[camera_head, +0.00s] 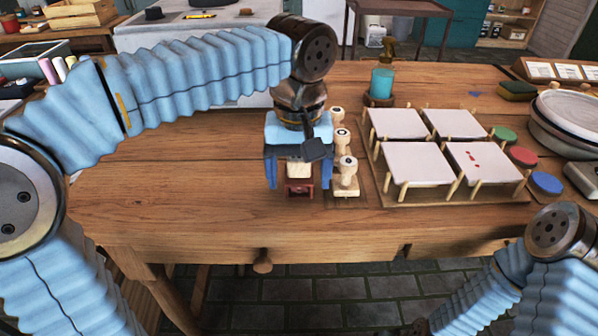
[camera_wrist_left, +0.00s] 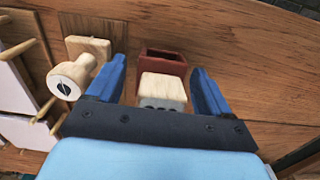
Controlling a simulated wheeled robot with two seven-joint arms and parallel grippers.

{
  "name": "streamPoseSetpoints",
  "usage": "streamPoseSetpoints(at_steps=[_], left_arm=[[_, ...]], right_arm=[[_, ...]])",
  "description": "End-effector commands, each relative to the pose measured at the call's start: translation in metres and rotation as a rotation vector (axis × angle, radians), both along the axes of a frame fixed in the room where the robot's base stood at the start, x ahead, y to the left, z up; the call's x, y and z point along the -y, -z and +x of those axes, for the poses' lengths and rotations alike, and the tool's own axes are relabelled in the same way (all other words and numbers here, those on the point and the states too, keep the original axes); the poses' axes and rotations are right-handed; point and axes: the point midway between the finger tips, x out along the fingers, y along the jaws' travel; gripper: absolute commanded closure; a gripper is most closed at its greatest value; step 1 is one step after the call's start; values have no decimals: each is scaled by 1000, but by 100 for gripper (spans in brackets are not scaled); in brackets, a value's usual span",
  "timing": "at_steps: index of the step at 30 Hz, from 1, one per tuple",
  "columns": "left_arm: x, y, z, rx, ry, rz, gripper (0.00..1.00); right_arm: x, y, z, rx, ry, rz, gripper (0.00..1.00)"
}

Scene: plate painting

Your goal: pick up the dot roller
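The dot roller appears to be the pale wooden block in a dark red holder (camera_head: 299,188), at the table's front middle. In the left wrist view, the block (camera_wrist_left: 162,92) has dark round spots on its near face, and the red holder (camera_wrist_left: 163,62) shows behind it. My left gripper (camera_head: 299,178) points down over it. Its two blue fingers stand on either side of the block, with visible gaps, so the gripper is open. The roller's lower part is partly hidden. My right arm shows at the lower right of the head view, but its fingers do not.
Several wooden stamps (camera_head: 346,172) stand in a row just right of the gripper, close to its finger. White square plates on a wooden rack (camera_head: 452,197) lie farther right; one has red marks. Green, red and blue pads (camera_head: 547,183) are beyond. The table left of the gripper is clear.

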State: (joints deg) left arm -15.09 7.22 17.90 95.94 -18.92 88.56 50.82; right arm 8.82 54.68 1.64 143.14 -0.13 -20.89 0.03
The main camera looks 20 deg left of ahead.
Motion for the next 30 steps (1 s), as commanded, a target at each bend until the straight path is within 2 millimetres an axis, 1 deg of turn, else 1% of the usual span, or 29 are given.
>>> streamPoseSetpoints(at_steps=[1, 9, 12, 17, 20, 23, 25, 26, 30], left_arm=[[0, 0, 0, 0, 0, 0, 27], [0, 0, 0, 0, 0, 0, 68], [0, 0, 0, 0, 0, 0, 82], [0, -1, 0, 0, 0, 0, 82], [0, -6, 0, 0, 0, 0, 82], [0, -22, 1, 1, 1, -1, 82], [1, -38, -1, 3, 2, -2, 82], [2, -43, -8, 5, 3, -2, 82], [7, -77, -36, 6, 4, -3, 82]], right_arm=[[0, 0, 0, 0, 0, 0, 57], [0, 0, 0, 0, 0, 0, 57], [0, 0, 0, 0, 0, 0, 57], [0, 0, 0, 0, 0, 0, 57], [0, -2, 0, 0, 0, 0, 57], [0, -6, 0, 0, -1, 0, 57], [0, -9, 0, 0, -1, 1, 57], [0, -8, 0, 0, -1, 1, 57], [-1, -12, 0, 0, -2, 1, 57]])
